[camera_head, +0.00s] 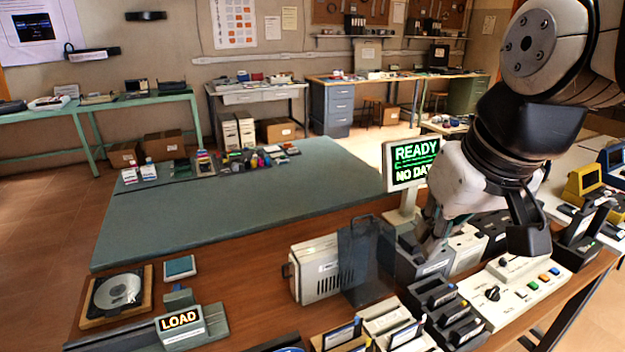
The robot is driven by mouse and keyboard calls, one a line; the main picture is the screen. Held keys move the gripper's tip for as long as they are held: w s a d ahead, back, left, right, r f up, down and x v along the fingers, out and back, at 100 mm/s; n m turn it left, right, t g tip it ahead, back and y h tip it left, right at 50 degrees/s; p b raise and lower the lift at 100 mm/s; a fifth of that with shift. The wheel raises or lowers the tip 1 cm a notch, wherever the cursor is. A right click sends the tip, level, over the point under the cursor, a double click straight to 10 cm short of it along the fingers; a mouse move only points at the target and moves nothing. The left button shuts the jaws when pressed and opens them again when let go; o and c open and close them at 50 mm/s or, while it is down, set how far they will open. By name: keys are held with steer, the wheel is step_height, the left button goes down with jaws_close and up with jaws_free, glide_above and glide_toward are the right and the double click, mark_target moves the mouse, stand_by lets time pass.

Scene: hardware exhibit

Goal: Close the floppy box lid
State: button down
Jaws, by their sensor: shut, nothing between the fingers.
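A smoky, see-through lid (362,264) stands upright near the middle of the bench, clearly open. A dark grey box with a white label (428,266) is just to its right and appears to be the floppy box; the hinge between them is not clear. My gripper (428,247) reaches down from the upper right, shut and empty. Its fingertips are at the grey box, right of the lid. I cannot tell whether they touch the box. My gripper and wrist hide part of the box's back and its right side.
A beige vented case (318,268) stands left of the lid. A lit screen (412,164) stands behind my gripper. Disk holders (445,308) and a control panel (515,290) crowd the front right. The green mat (200,215) is mostly bare.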

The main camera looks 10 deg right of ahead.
steer(key=w+a+f+n+g+b, duration=0.1)
steer(key=w+f+n+b, duration=0.2)
steer(key=w, duration=2.7)
step_height(320, 180, down, 11)
steer(key=p, duration=0.2)
steer(key=shift+s+y, duration=0.3)
